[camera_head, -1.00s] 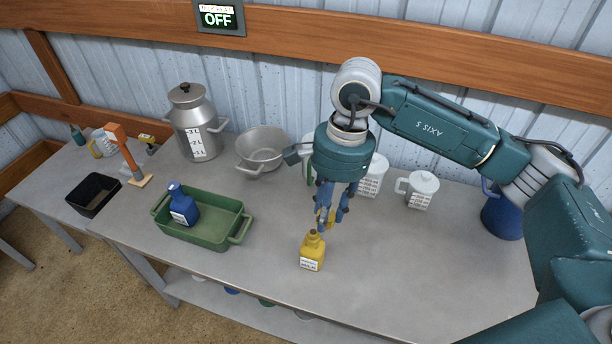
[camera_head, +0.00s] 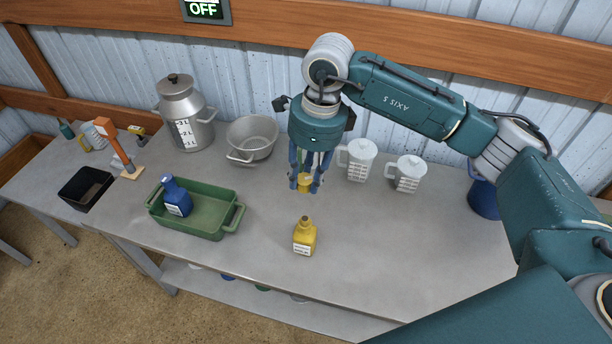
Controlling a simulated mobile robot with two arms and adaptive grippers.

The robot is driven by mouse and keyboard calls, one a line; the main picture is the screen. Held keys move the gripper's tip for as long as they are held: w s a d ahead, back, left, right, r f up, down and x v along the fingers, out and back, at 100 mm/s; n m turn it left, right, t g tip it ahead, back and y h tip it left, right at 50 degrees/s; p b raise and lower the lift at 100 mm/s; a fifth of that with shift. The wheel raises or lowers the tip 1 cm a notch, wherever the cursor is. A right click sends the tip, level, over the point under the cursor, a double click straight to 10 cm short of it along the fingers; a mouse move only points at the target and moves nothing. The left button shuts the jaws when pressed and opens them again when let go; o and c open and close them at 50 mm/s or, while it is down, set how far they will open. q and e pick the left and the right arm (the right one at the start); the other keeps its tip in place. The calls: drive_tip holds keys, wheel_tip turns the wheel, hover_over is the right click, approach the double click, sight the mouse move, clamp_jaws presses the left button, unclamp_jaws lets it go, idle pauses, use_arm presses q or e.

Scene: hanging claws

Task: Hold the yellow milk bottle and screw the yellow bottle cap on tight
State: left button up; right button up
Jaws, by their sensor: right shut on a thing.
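The yellow milk bottle (camera_head: 304,238) stands upright on the grey table, with a white label on its front and a dark, uncapped mouth. My right gripper (camera_head: 306,186) points down above and behind the bottle, apart from it. Its blue fingers are shut on the yellow bottle cap (camera_head: 305,181), which shows between the fingertips. My left gripper is not in view.
A green tray (camera_head: 226,229) left of the bottle holds a blue bottle (camera_head: 175,196). A metal bowl (camera_head: 252,137), a milk can (camera_head: 185,112) and white measuring jugs (camera_head: 358,160) stand behind. The tabletop (camera_head: 390,260) right of the bottle is clear.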

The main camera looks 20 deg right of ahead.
drive_tip(key=b, duration=0.5)
hover_over(305, 219)
wheel_tip(305, 219, down, 6)
wheel_tip(305, 219, down, 6)
drive_tip(key=b, duration=0.5)
drive_tip(key=shift+d, duration=0.1)
drive_tip(key=shift+r+b, duration=0.1)
drive_tip(key=shift+b, duration=0.5)
idle(0.5)
idle(0.3)
drive_tip(key=shift+f+b, duration=1.15)
drive_tip(key=shift+f, duration=0.25)
drive_tip(key=o, duration=1)
